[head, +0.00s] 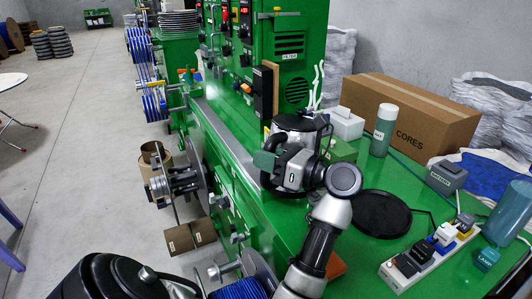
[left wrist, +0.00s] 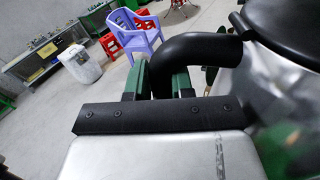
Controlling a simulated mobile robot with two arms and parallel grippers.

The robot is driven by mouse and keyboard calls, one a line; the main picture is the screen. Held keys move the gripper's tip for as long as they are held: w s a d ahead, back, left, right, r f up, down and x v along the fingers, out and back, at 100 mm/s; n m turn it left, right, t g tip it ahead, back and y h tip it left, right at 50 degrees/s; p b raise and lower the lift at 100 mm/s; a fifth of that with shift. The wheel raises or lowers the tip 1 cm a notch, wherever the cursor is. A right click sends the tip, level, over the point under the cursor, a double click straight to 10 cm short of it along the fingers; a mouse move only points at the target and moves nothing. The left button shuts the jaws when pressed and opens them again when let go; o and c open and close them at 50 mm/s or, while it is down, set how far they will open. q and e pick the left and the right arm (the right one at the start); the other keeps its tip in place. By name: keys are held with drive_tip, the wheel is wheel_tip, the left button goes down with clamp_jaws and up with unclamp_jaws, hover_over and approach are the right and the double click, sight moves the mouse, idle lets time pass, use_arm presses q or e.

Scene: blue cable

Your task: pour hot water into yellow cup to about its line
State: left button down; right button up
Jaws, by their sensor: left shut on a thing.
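A silver kettle with a black lid (head: 300,123) is at the green counter's left edge in the head view. Its silver side (left wrist: 285,85) and black handle (left wrist: 200,47) fill the right of the left wrist view. My left gripper (head: 276,160) covers part of it. In the left wrist view the green fingers of my left gripper (left wrist: 160,82) are shut on the handle. The kettle looks about upright; I cannot tell whether it clears the counter. I cannot make out a yellow cup or its line in either view. My right gripper is not in view.
A round black pad (head: 381,214) lies bare on the green counter. To its right are a power strip (head: 432,250) with several plugs, a blue translucent container (head: 508,214) and a small teal box (head: 486,259). A teal-and-white bottle (head: 383,130) and a cardboard box (head: 415,112) stand behind.

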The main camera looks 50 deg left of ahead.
sight(277, 137)
use_arm(q)
drive_tip(key=shift+w+a+r+m+p, duration=0.1)
drive_tip(key=shift+w+r+m+p, duration=0.2)
drive_tip(key=shift+r+p, duration=0.6)
drive_tip(key=shift+w+r+m+p, duration=0.15)
drive_tip(key=shift+r+m+p, duration=0.25)
drive_tip(key=shift+p, duration=0.75)
drive_tip(key=r+p, duration=0.1)
drive_tip(key=p, duration=0.1)
drive_tip(key=w+r+m+p, duration=0.1)
drive_tip(key=p, duration=0.2)
drive_tip(key=shift+w+a+r+m, duration=0.1)
drive_tip(key=shift+w+a+m, duration=0.1)
drive_tip(key=shift+w+m, duration=0.1)
drive_tip(key=shift+f, duration=0.2)
